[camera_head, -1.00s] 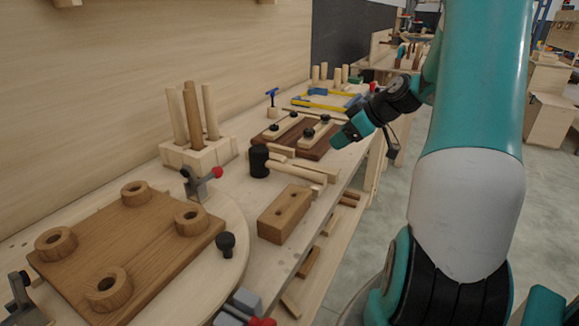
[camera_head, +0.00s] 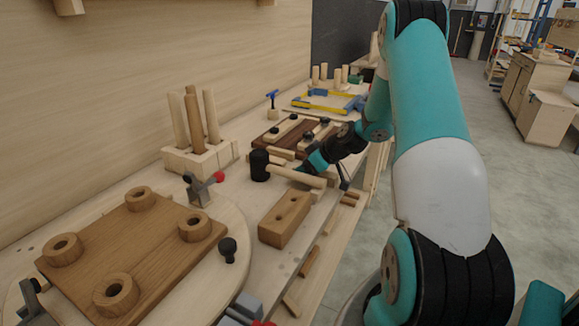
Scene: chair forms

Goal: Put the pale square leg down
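My gripper (camera_head: 311,164) is low over the bench, just behind the mallet handle. Its fingertips are hidden or too small to read, so I cannot tell if it is open or holds anything. A pale wooden piece (camera_head: 283,153) lies on the bench left of the gripper. Another pale end (camera_head: 331,172) shows right beside the gripper, behind the handle. I cannot tell which of these, if either, is the pale square leg. Several legs, pale ones (camera_head: 210,118) and a brown one (camera_head: 194,120), stand in a pale block holder (camera_head: 182,163).
A black-headed mallet (camera_head: 259,165) lies in front of my gripper. A dark clamping fixture (camera_head: 297,134) lies behind.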

